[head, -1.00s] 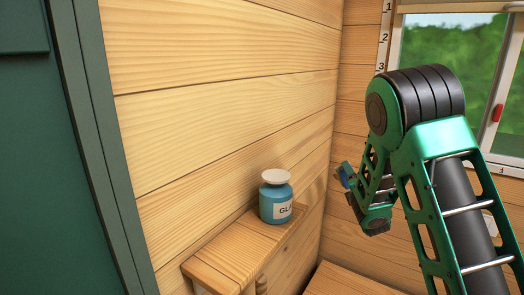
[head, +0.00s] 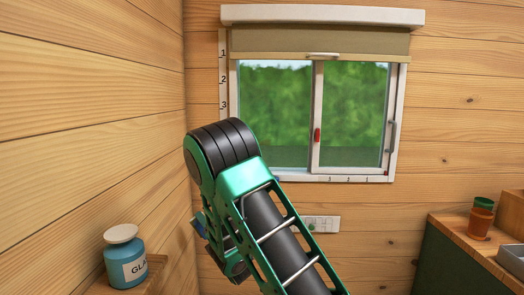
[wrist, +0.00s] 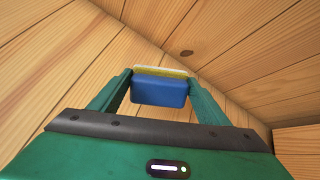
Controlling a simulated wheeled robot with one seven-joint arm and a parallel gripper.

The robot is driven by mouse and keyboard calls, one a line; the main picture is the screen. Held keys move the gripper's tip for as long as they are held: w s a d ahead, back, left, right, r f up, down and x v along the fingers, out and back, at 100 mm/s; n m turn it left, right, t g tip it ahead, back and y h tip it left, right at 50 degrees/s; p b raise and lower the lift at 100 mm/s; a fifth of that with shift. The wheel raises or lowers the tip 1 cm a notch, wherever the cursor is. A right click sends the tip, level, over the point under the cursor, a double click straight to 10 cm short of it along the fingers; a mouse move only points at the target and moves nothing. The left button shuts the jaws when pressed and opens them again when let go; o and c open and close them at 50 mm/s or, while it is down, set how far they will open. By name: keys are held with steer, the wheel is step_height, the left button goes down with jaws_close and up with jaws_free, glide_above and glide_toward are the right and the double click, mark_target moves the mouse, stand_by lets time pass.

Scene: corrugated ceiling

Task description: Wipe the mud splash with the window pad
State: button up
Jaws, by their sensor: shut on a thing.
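My gripper (wrist: 160,82) is shut on the window pad (wrist: 158,91), a blue block with a yellow and pale layer on its far side. One finger stands on each side of the pad. In the head view a bit of blue (head: 199,228) shows at the end of my arm, mostly hidden behind my links, near the left wall corner. I cannot make out a mud splash on the visible glass; my arm covers the window's lower left corner.
A blue glass-cleaner-like jar (head: 125,258) with a pale lid stands on a small wooden shelf at lower left. A white socket plate (head: 321,224) is below the window. The wall right of the window is clear.

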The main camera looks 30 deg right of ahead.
steer(key=w+d+r+m+g+h, duration=0.15)
steer(key=d+r+m+h, duration=0.3)
steer(key=d+r, duration=0.7)
steer(key=d+r+m+g+h, duration=0.25)
steer(key=d+r+h, duration=0.5)
steer(key=r, duration=0.75)
steer(key=w+d+t+y, duration=0.1)
steer(key=w+d+y, duration=0.1)
steer(key=w+d, duration=0.2)
steer(key=shift+w+d+f, duration=0.15)
steer(key=shift+w+d, duration=0.15)
steer(key=shift+d, duration=0.15)
steer(key=shift+x, duration=0.95)
